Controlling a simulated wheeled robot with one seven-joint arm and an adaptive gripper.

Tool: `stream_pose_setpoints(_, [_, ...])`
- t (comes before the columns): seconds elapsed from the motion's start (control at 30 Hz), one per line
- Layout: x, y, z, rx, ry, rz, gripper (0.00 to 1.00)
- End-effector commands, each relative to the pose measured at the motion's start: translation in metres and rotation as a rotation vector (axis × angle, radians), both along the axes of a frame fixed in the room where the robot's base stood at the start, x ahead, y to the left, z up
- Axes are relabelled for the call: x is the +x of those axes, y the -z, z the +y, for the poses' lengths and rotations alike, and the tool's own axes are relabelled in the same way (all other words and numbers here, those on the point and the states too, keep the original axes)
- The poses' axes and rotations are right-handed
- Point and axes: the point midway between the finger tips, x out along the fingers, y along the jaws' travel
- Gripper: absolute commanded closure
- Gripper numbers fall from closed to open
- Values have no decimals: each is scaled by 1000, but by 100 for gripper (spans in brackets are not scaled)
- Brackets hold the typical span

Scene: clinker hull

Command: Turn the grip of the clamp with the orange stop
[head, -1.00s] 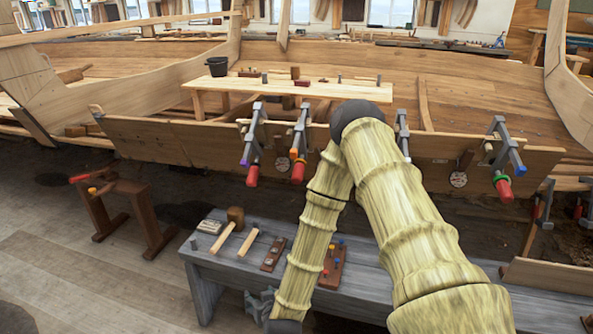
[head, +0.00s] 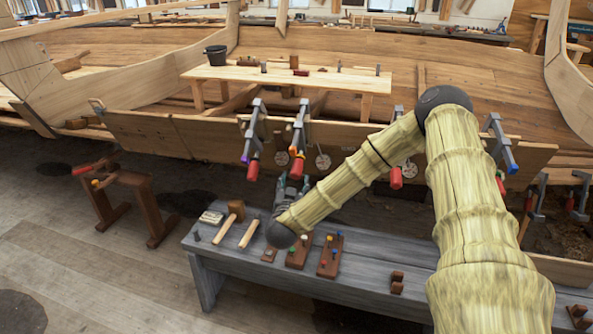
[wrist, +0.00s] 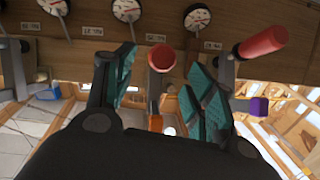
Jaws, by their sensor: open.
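The clamp with the orange stop (head: 299,128) hangs on the hull's upper plank, its red grip (head: 297,168) pointing down. In the wrist view, its red grip (wrist: 160,60) appears end-on between my fingers, with the orange stop (wrist: 156,123) beyond it. My gripper (head: 292,186) is just below that grip in the head view. In the wrist view my gripper (wrist: 158,88) is open, a finger on each side of the grip with visible gaps. Whether the grip is deep between the fingers is unclear. The clamp with the purple stop (wrist: 258,106) is beside it, its red grip (wrist: 263,42) near my right-hand finger.
Round dials (wrist: 127,9) with labels sit on the plank near the clamps. Below is a grey bench (head: 215,257) with mallets (head: 236,210) and small peg boards. Another clamp (head: 500,143) hangs far right. A brown trestle (head: 150,208) stands at left.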

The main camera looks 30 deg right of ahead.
Motion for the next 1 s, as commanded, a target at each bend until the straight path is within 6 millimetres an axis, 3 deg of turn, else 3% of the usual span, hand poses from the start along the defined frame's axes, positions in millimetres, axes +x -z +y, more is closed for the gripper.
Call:
stream_pose_setpoints(0.4, [46, -1, -41, 0, 1, 0, 45])
stream_pose_setpoints(0.9, [56, 0, -49, 0, -1, 1, 45])
stream_pose_setpoints(1.0, [56, 0, -49, 0, -1, 1, 62])
